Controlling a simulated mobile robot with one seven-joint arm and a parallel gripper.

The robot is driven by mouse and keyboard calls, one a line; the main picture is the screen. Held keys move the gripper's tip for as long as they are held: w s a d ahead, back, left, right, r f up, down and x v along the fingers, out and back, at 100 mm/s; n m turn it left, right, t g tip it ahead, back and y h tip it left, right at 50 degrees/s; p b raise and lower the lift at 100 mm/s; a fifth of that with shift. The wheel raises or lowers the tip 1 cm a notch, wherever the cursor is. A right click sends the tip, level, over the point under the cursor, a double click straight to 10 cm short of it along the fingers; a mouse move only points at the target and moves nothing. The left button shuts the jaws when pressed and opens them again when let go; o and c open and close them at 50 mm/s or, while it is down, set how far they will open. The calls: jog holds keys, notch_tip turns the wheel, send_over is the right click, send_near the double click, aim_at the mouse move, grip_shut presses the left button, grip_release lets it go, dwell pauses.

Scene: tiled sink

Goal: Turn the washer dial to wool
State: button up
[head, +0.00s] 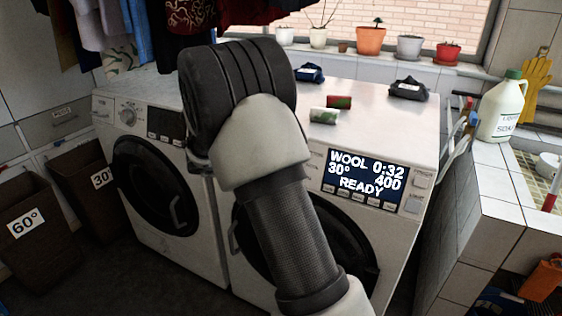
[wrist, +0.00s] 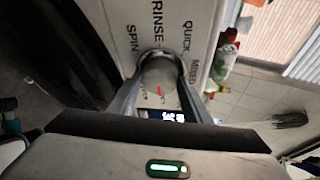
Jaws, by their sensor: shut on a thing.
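The right washer (head: 398,228) is white, and its display (head: 362,181) reads WOOL 0:32, 30°, 400, READY. In the wrist view its round grey dial (wrist: 158,76) sits between the two fingers of my gripper (wrist: 160,72), which is shut on it. A small red mark shows near the dial's lower edge. The panel labels SPIN, RINSE, QUICK and MIXED are readable around the dial; the wool label is not visible. In the head view my arm hides the dial and my gripper's fingers.
A second white washer (head: 150,218) stands at the left, beside baskets marked 60° (head: 28,232) and 30° (head: 88,190). Two small cylinders (head: 325,115) and dark bundles (head: 408,90) lie on the washer tops. A white bottle (head: 502,110) stands on the tiled counter at right.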

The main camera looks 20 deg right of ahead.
dwell(0.4)
jog(key=o, duration=1.1)
jog(key=shift+c, duration=0.2)
jog(key=p+v, duration=0.3)
jog(key=v, duration=1.4)
jog(key=shift+a, duration=0.2)
jog(key=shift+r, duration=0.15)
